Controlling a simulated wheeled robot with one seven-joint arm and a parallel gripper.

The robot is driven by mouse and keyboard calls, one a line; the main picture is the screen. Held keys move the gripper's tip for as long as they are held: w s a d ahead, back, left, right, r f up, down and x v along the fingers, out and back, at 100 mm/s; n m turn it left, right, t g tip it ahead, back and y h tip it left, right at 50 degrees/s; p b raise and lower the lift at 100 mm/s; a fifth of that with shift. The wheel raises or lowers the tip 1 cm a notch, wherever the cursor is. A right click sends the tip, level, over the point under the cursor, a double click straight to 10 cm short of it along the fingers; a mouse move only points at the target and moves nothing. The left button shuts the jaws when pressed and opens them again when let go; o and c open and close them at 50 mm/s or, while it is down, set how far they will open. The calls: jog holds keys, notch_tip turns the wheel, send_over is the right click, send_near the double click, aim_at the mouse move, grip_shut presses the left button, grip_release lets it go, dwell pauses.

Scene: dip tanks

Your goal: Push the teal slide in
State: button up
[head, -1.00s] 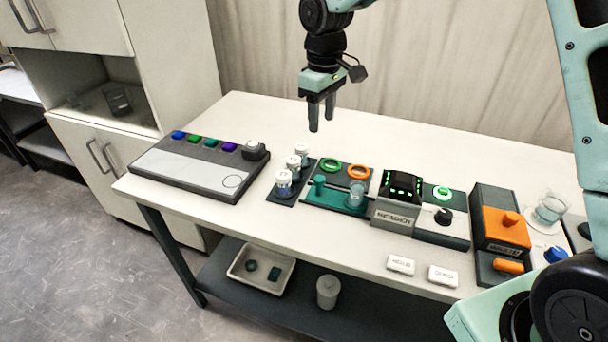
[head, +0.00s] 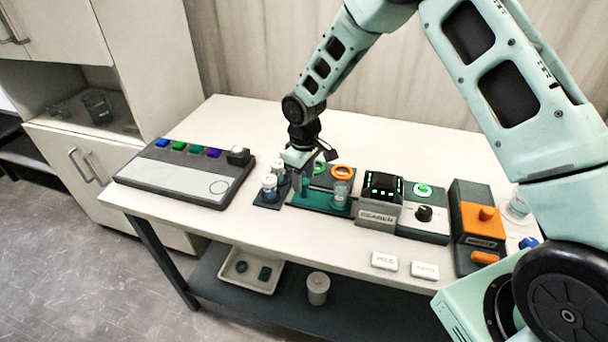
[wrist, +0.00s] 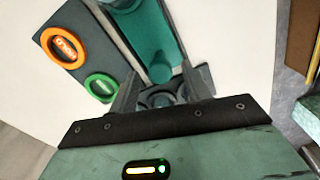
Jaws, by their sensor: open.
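The teal slide (head: 325,201) lies in its dark station on the table, with a clear glass (head: 341,188) at its right end. In the wrist view the teal slide (wrist: 150,35) runs up from between my fingers, and its round teal knob (wrist: 160,73) shows near the fingertips.
White-capped vials (head: 270,186) stand close to the left of my gripper. An orange ring (head: 343,171) and a green ring (wrist: 100,87) lie behind the slide. A black reader (head: 381,188) stands to the right. A grey button panel (head: 187,172) is farther left; the table behind is clear.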

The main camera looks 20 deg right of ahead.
aim_at(344, 184)
jog(key=shift+f, duration=0.2)
grip_shut()
jog(key=s+d, duration=0.4)
jog(key=d, duration=0.1)
jog(key=s+d, duration=0.2)
jog(key=d, duration=0.1)
jog(key=shift+s+d, duration=0.1)
jog(key=shift+d, duration=0.15)
grip_release()
jog(key=shift+d, duration=0.1)
jog(key=shift+r, duration=0.1)
